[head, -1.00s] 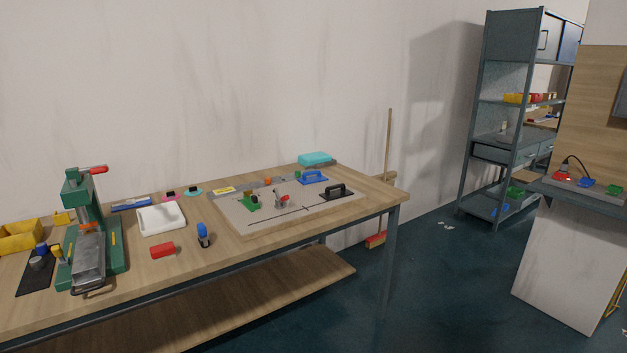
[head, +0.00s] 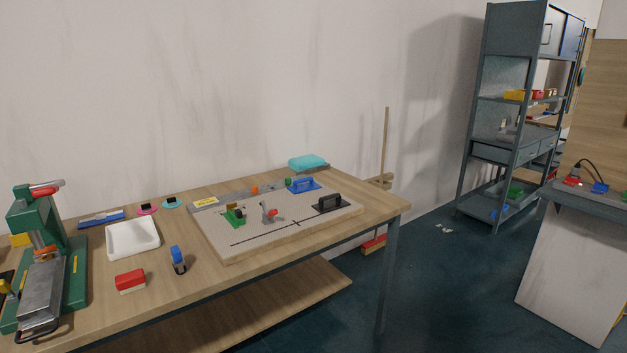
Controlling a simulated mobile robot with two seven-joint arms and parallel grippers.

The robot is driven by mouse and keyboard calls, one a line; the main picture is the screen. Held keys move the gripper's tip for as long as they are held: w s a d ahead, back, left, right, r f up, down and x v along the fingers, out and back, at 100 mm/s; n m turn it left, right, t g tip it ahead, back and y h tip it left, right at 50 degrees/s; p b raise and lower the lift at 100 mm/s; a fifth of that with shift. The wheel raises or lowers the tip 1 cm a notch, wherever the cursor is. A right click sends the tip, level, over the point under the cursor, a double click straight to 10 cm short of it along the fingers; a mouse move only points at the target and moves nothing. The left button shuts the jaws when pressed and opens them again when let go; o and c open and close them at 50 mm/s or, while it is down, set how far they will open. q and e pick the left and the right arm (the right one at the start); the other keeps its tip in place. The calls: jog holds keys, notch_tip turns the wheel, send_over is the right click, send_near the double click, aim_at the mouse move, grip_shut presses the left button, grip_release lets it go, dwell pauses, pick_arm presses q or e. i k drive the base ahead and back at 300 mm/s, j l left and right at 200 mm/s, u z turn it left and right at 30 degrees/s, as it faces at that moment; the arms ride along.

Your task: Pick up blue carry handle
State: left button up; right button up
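The blue carry handle (head: 304,186) is a blue base plate with a raised grip. It lies near the far right edge of the grey board (head: 262,244) on the wooden workbench. A similar black handle (head: 328,204) lies in front of it and to its right, near the board's right end. A green clamp (head: 234,215) and a small red-tipped metal clamp (head: 269,213) stand on the board to the left of the handles. Neither of my grippers shows in the head view.
A green press (head: 44,262), a white tray (head: 132,238), a red block (head: 130,281) and a blue-topped item (head: 178,259) occupy the workbench's left part. A cyan box (head: 308,162) sits behind the board. A broom (head: 385,150) leans on the wall. Floor is open in front of the shelf (head: 497,150).

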aim_at(295, 189)
jog(key=i+j+z, duration=0.1)
jog(key=i, duration=0.3)
jog(key=i+j, duration=0.1)
jog(key=i, duration=0.35)
jog(key=i+j+z, duration=0.15)
jog(key=i, duration=0.25)
